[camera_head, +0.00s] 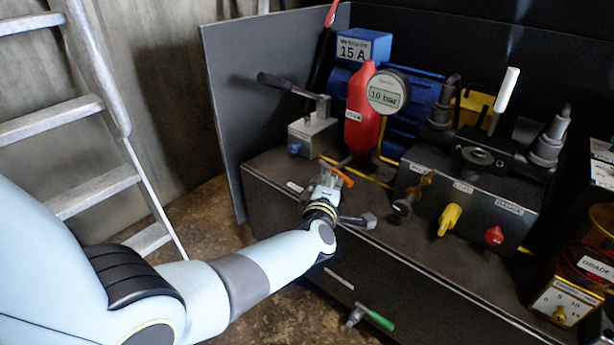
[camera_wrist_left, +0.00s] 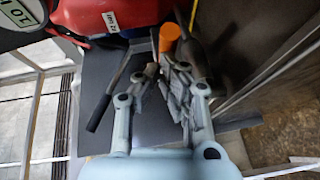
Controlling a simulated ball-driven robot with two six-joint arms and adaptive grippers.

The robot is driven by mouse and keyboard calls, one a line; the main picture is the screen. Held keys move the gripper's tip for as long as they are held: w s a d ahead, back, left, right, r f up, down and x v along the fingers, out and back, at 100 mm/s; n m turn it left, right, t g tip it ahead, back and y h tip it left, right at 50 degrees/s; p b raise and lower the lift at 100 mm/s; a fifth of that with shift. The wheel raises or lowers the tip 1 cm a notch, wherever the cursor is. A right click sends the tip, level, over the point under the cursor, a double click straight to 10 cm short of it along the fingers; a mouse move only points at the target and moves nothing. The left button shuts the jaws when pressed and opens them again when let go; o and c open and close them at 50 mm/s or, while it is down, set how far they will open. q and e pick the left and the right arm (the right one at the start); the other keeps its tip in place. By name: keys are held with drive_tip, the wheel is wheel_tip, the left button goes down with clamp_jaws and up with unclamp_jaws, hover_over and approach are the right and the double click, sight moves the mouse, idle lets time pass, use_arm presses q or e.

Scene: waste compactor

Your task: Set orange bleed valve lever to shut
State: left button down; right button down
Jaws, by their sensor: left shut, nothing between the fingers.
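The orange bleed valve lever (camera_head: 344,177) shows as a small orange piece at the front of the bench top, below the red cylinder. Its orange end (camera_wrist_left: 169,36) also shows in the left wrist view, just beyond my fingertips. My left gripper (camera_head: 328,180) is shut and empty, right beside the lever and partly covering it in the head view. In the left wrist view its fingers (camera_wrist_left: 170,78) lie close to the orange end; I cannot tell whether they touch it. The valve body is mostly hidden. My right gripper is not in view.
The red cylinder (camera_head: 360,110) and a round gauge reading 10 bar (camera_head: 388,92) stand behind the lever. A black-handled lever (camera_head: 290,86) is to the left. A valve block with yellow (camera_head: 449,218) and red (camera_head: 494,235) knobs is to the right. A green-handled valve (camera_head: 377,319) sits below.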

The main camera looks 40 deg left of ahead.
use_arm(q)
drive_tip(key=shift+w+d+f+b, duration=0.1)
drive_tip(key=shift+w+d+b, duration=0.2)
drive_tip(key=shift+w+d, duration=0.5)
drive_tip(key=shift+w, duration=0.15)
